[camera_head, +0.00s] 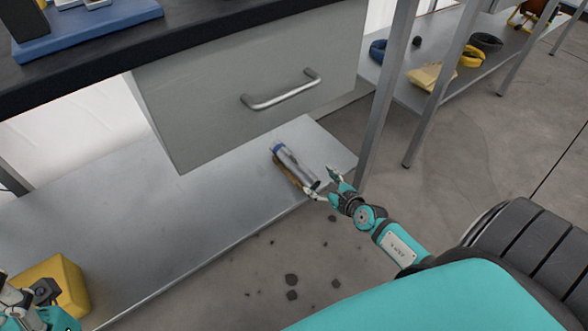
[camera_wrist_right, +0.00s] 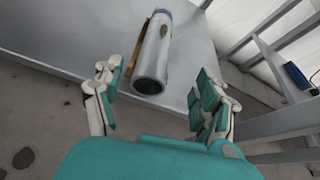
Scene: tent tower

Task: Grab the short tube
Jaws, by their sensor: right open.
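The short tube (camera_head: 295,166) is a grey metal cylinder with a blue far end. It lies on the low metal shelf (camera_head: 140,210) under the drawer, near the shelf's front edge. My right gripper (camera_head: 325,184) is open at the tube's near end. In the right wrist view the tube (camera_wrist_right: 152,55) lies ahead, between and beyond the open fingers (camera_wrist_right: 155,95), with no clear contact. My left gripper (camera_head: 25,300) shows only partly at the lower left corner, and its fingers cannot be made out.
A brown strip (camera_head: 285,173) lies along the tube's left side. A grey drawer (camera_head: 250,80) with a bar handle hangs above the shelf. A metal table leg (camera_head: 386,90) stands just right of the tube. A yellow box (camera_head: 65,285) sits at the lower left.

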